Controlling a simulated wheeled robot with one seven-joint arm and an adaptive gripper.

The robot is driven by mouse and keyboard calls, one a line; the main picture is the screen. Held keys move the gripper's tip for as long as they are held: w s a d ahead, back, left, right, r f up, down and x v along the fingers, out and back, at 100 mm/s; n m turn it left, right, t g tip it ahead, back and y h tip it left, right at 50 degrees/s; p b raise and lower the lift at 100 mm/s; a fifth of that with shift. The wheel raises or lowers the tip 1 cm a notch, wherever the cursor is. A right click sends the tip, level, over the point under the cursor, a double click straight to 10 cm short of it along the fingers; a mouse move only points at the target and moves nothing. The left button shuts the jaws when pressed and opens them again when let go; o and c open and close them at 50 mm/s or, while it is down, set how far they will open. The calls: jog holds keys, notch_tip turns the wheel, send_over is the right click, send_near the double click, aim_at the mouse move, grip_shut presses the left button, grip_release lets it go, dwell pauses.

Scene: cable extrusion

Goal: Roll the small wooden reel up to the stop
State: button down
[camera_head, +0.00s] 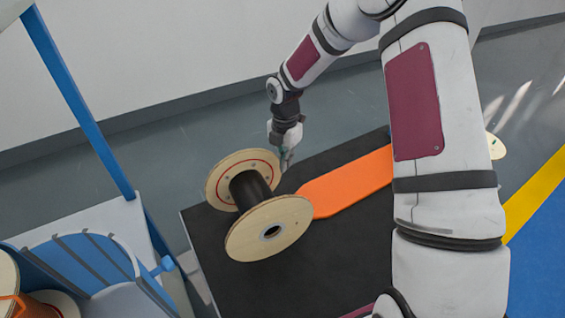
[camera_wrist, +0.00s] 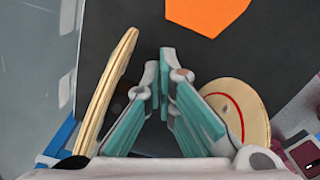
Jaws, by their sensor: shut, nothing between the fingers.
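The wooden reel (camera_head: 250,190) has two pale round flanges and a dark core, and lies on its side on a black surface (camera_head: 215,235). The far flange shows a red ring. My gripper (camera_head: 284,163) is at the reel's far right side, close to the far flange; contact cannot be told. In the wrist view, my gripper (camera_wrist: 164,72) has its teal fingers together with nothing between them. A wooden disc shows nearly edge-on (camera_wrist: 108,88) to their left and another with a red ring (camera_wrist: 242,108) to their right. I cannot make out a stop for certain.
An orange flat strip (camera_head: 350,183) lies on the black surface right of the reel. A blue post (camera_head: 78,95) and a blue curved cradle (camera_head: 85,262) stand at left. A pale wooden edge (camera_head: 497,147) shows behind my arm. Grey floor lies beyond.

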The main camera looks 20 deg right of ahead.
jog(key=s+a+f+b, duration=0.2)
jog(key=a+f, duration=0.1)
jog(key=f, duration=0.3)
jog(key=shift+a+f, duration=0.15)
jog(key=shift+f, duration=0.25)
jog(key=shift+s, duration=0.1)
